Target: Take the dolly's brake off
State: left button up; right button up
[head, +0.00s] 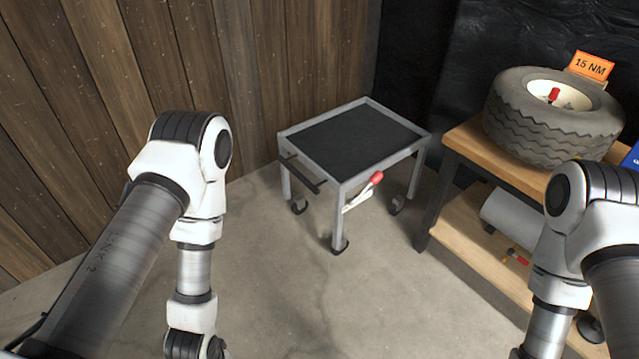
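The dolly (334,185) is a small grey cart with a black top, standing on the concrete floor near the wooden wall. A black push handle (303,174) sticks out on its left side. A pale lever with a red knob (376,178) sits on its front right side, tilted with the knob up; I take it for the brake. Dark casters (298,207) show under the legs. My left and right arms hang down in the foreground, apart from the dolly. Both grippers are below the lower edge of the view.
At the right stands a wooden workbench (467,142) with dark legs and a lower shelf. A tire (553,115) lies on it, with an orange "15 NM" sign (590,66) behind. The floor (290,290) in front of the dolly is clear.

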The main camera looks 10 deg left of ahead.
aim_at(375, 178)
jog(key=i+u, duration=0.9)
jog(key=k+l, duration=0.05)
